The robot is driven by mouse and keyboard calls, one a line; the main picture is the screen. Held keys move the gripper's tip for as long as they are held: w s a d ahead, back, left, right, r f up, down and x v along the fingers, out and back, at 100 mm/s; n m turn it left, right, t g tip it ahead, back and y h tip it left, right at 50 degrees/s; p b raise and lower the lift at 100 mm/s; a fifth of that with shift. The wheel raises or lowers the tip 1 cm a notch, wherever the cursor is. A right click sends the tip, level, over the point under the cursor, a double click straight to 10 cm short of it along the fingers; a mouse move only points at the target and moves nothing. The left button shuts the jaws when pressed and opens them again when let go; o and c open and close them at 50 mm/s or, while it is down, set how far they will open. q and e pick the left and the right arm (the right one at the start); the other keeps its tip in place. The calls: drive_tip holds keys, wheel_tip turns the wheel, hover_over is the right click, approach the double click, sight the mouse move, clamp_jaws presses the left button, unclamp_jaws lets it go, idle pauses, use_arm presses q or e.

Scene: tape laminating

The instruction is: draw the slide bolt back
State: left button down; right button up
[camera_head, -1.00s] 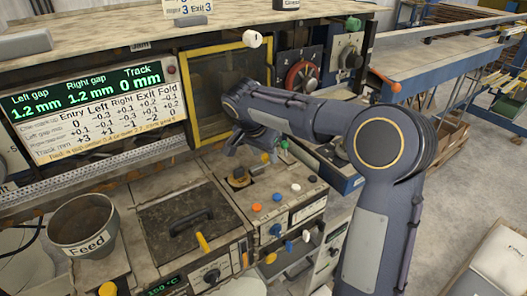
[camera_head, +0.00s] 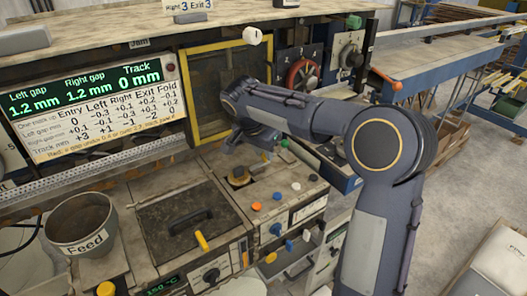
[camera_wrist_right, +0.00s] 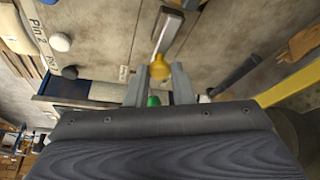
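The slide bolt appears to be the metal bar (camera_wrist_right: 168,35) with a yellow knob (camera_wrist_right: 159,68) in the right wrist view. The knob also shows as a small yellow spot (camera_head: 265,156) in the head view, partly hidden by my right gripper. My right gripper (camera_wrist_right: 160,75) points at the knob with its two fingers apart, one on each side of it. I cannot tell whether either finger touches the knob. In the head view the right gripper (camera_head: 256,148) is low over the back of the machine top. My left gripper is not in view.
A green knob (camera_wrist_right: 153,101) shows between the fingers in the wrist view. A yellow-framed window (camera_head: 213,90) stands behind my right arm. Blue, orange and white knobs (camera_head: 277,196) are in front, with a black-handled lid (camera_head: 170,210) and the Feed cup (camera_head: 82,222) left.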

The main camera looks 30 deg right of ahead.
drive_tip(key=o, duration=0.4)
drive_tip(key=v, duration=0.8)
drive_tip(key=shift+b, duration=0.3)
drive_tip(key=shift+s, duration=0.1)
